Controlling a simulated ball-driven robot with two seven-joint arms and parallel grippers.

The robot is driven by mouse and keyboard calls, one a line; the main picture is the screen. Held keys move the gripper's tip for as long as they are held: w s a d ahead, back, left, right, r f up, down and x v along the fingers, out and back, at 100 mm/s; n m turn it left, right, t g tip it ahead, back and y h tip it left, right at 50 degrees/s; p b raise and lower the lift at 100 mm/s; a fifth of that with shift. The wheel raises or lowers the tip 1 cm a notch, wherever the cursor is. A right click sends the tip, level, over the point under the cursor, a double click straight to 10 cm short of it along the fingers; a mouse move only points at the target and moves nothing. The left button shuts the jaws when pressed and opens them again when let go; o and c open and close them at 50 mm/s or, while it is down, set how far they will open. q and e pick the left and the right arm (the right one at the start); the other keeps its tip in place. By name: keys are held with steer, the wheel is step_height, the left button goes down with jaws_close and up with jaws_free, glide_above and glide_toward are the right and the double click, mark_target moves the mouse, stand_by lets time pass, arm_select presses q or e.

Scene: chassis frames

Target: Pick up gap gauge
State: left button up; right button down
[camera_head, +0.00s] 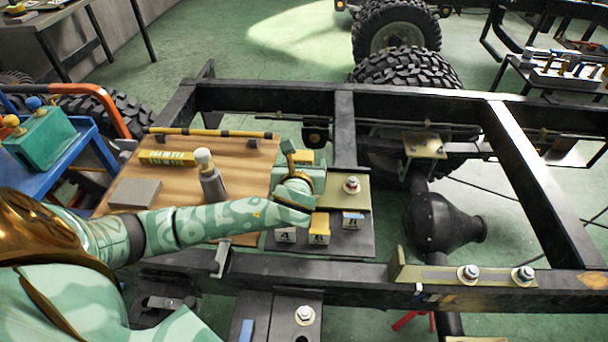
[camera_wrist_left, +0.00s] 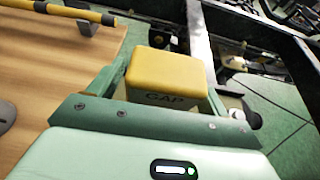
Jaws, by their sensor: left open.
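The gap gauge is a yellow block marked GAP, shown large in the left wrist view (camera_wrist_left: 165,72). My left gripper (camera_head: 303,160) reaches over the right end of the wooden board in the head view and hides most of the block there. In the wrist view, the green fingers of the left gripper (camera_wrist_left: 160,82) stand open on either side of the block, which lies between them. I cannot tell whether the fingers touch it. My right gripper is in neither view.
The wooden board (camera_head: 140,190) holds a grey block (camera_head: 135,194), a yellow box (camera_head: 168,158), a white-topped grey tool (camera_head: 210,180) and a yellow-black rod (camera_head: 210,132). A dark plate (camera_head: 345,240) carries small labelled blocks. Black chassis rails (camera_head: 300,277) surround the area.

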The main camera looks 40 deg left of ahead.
arm_select(q)
steer(key=shift+w+a+f, duration=0.15)
steer(key=shift+w, duration=0.05)
steer(key=shift+s+r, duration=0.1)
steer(key=shift+r, duration=0.1)
steer(key=c, duration=1.2)
steer(key=shift+c, duration=0.2)
